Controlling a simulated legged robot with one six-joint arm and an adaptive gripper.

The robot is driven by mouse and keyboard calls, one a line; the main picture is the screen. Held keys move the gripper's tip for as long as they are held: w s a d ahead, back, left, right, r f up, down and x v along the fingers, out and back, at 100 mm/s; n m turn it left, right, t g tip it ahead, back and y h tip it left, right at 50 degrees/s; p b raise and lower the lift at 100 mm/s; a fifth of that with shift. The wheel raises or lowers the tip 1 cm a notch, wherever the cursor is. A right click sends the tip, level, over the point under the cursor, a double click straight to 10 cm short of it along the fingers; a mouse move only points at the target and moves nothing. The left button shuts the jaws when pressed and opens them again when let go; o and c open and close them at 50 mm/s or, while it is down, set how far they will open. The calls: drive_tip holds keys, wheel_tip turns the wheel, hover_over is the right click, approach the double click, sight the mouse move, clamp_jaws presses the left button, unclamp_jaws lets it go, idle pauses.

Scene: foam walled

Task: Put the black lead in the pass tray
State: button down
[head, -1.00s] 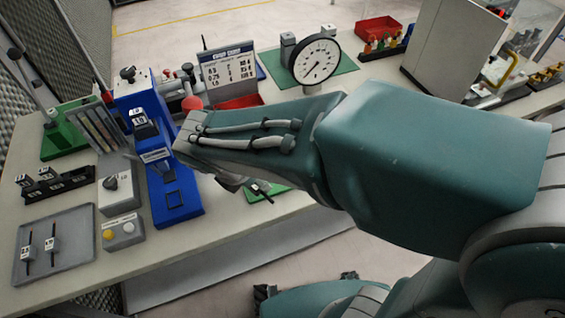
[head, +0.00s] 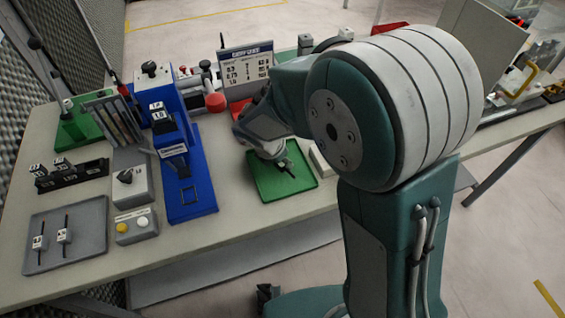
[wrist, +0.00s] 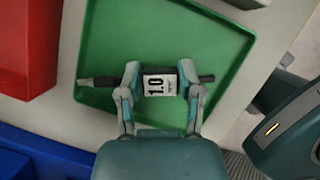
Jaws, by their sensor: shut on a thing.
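The black lead (wrist: 160,86) carries a white tag reading 1.0. My gripper (wrist: 159,76) is shut on it, one finger at each side of the tag, and the lead's dark ends stick out past both fingers. The lead is over the green tray (wrist: 110,35), inside its outline; I cannot tell if it touches the tray floor. In the head view, my gripper (head: 276,160) points down at the green tray (head: 268,190), with the lead's dark end (head: 290,170) showing beyond it.
A blue tester (head: 190,195) stands left of the green tray. A red bin (wrist: 25,45) is beside it in the wrist view. A grey tray (head: 95,255) holds two tagged leads at the table's front left. A white sign (head: 247,65) stands behind.

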drive_tip(key=shift+d+f, duration=0.1)
drive_tip(key=shift+f, duration=0.7)
drive_tip(key=shift+d+f, duration=0.15)
drive_tip(key=shift+d, duration=0.3)
drive_tip(key=shift+c, duration=1.3)
unclamp_jaws()
drive_tip(key=shift+a, duration=0.4)
drive_tip(key=shift+d, duration=0.1)
